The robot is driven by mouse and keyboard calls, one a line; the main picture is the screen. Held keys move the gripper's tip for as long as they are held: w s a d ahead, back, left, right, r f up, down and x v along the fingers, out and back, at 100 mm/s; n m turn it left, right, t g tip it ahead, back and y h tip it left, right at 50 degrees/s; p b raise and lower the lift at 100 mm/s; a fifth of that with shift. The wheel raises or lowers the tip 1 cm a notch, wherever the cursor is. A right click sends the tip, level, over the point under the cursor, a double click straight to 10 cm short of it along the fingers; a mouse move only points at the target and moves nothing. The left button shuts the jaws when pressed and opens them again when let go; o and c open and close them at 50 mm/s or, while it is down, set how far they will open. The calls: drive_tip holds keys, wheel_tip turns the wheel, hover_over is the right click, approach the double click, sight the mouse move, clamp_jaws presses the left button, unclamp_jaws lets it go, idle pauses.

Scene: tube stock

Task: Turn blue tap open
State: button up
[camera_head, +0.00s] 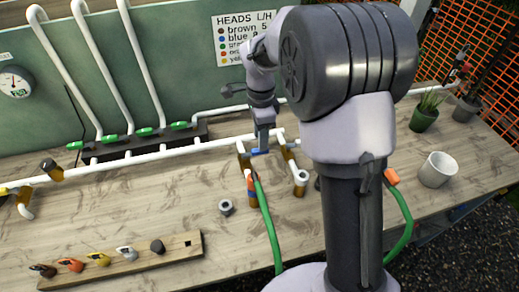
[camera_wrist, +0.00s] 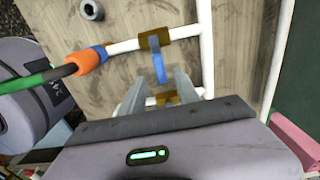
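The blue tap (camera_head: 259,151) is a flat blue lever on a brass valve body, on the white pipework near the middle of the bench. In the wrist view, the blue lever (camera_wrist: 159,67) hangs from its brass body (camera_wrist: 154,38) on a white pipe and points toward my gripper. My gripper (camera_wrist: 160,80) is open, with its two grey fingers on either side of the lever's near end. I cannot tell whether either finger touches it. In the head view, my gripper (camera_head: 263,135) comes down from above, right over the tap, and partly hides it.
A green hose with an orange connector (camera_wrist: 90,60) runs beside the tap. A loose grey nut (camera_head: 226,207) lies in front. A wooden rack (camera_head: 150,262) of tap heads is at front left. Green-handled valves (camera_head: 143,132) line the back. A white mug (camera_head: 438,169) stands right.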

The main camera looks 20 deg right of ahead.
sight(255, 152)
wheel_tip(255, 152, down, 4)
drive_tip(key=shift+f+b, duration=0.1)
drive_tip(key=shift+b, duration=0.35)
clamp_jaws()
idle(1.1)
